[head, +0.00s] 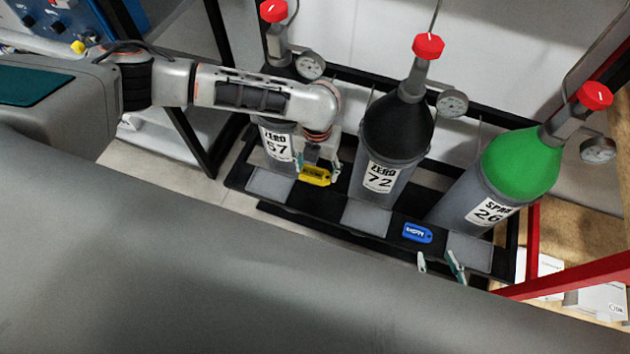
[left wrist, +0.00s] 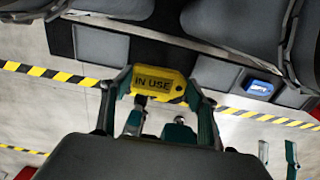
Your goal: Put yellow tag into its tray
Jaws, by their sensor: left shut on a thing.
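The yellow tag (head: 314,176), marked "IN USE" in the left wrist view (left wrist: 158,84), is between the fingers of my left gripper (head: 318,167). The gripper is shut on it and holds it in front of the cylinders marked 57 and 72. Grey trays line the front of the black rack: a left one (head: 270,184), a middle one (head: 365,217) and a right one (head: 469,250). All three look empty. From the head, the tag appears between the left and middle trays. My right gripper (head: 439,263) shows only its two fingertips, apart and empty, near the right tray.
A blue tag (head: 417,233) lies between the middle and right trays. Cylinders 57 (head: 277,145), 72 (head: 380,176) and 26 (head: 490,212) stand behind the trays. A red bar (head: 570,277) is at the right. Striped floor tape (left wrist: 60,76) runs in front of the rack.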

